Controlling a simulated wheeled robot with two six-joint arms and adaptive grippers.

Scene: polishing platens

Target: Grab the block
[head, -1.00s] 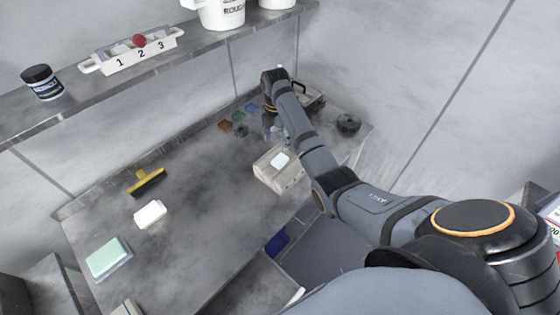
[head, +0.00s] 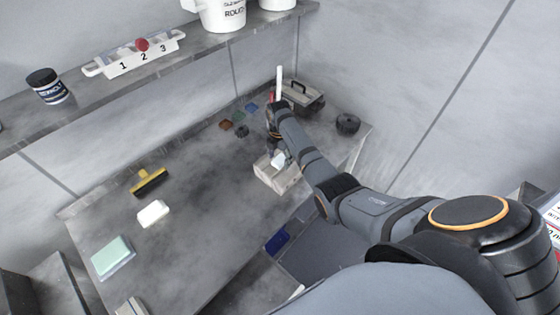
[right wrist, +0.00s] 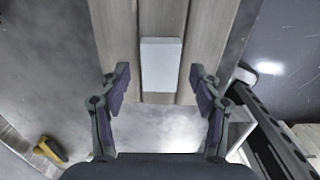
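A small white block (head: 278,160) lies on top of a pale wooden box-like stand (head: 284,182) on the grey table. In the right wrist view the block (right wrist: 161,62) is a pale rectangle on the wooden slats, ahead of the fingers and centred between them. My right gripper (right wrist: 161,92) is open and empty, one finger on each side. In the head view my right gripper (head: 273,150) is just behind the block, partly hidden by my arm; whether it touches cannot be told. My left gripper is not in view.
A black-handled tray (head: 303,98) and a dark round piece (head: 347,123) stand at the back right. A yellow squeegee-like tool (head: 149,181), a white bar (head: 153,213) and a green pad (head: 113,257) lie on the left. The middle of the table is clear.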

